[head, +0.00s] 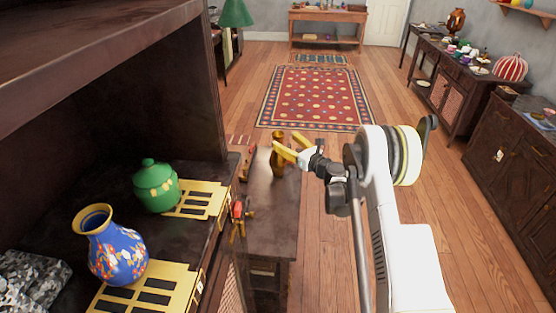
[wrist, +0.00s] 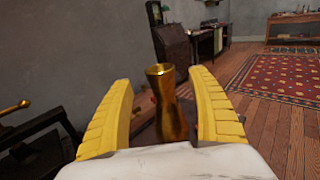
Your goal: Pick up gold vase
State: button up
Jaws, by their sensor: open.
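The gold vase (head: 279,160) stands upright on a dark wooden table (head: 270,215) in the head view, near the table's right side. My gripper (head: 283,148) is at the vase, with its yellow fingers open and pointing left. In the wrist view, the vase (wrist: 170,98) shows between the two yellow fingers of my gripper (wrist: 163,100), a little beyond or level with their tips. I cannot tell whether a finger touches it. Its lower part is hidden behind the white gripper body in the wrist view.
A small red-and-gold object (head: 238,215) is on the near table. A red rug (head: 315,97) lies on open floor beyond. Cabinets (head: 515,140) line the right.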

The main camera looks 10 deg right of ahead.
aim_at(282, 137)
jog(key=b+x, duration=0.1)
jog(key=x, duration=0.4)
jog(key=shift+r+b, duration=0.1)
jog(key=shift+b, duration=0.2)
jog(key=shift+c, duration=0.3)
jog(key=shift+s, duration=0.1)
grip_shut()
